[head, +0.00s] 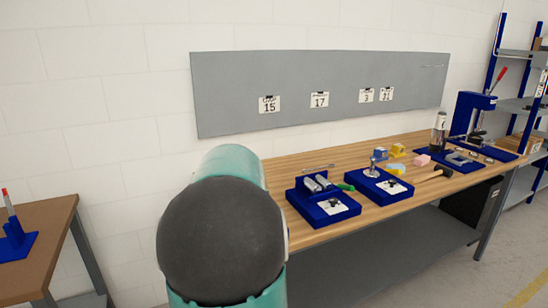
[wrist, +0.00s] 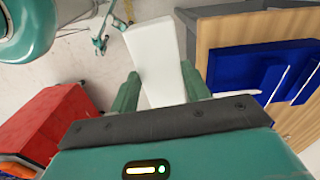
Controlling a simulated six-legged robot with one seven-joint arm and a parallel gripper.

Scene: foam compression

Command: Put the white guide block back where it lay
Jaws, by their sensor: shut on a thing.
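The white guide block (wrist: 157,60) is in the wrist view, between the two green fingers of my gripper (wrist: 162,92). My gripper is shut on it, and the block sticks out past the fingertips, slightly tilted. In the head view neither the block nor my gripper can be seen; my own teal and dark arm part fills the lower middle and hides what is behind it.
In the wrist view a blue fixture (wrist: 240,75) lies on a wooden top at the right, and a red box (wrist: 45,125) is at the lower left. In the head view the long wooden bench (head: 300,160) holds blue trays (head: 325,212) and small parts. A side table (head: 50,225) stands left.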

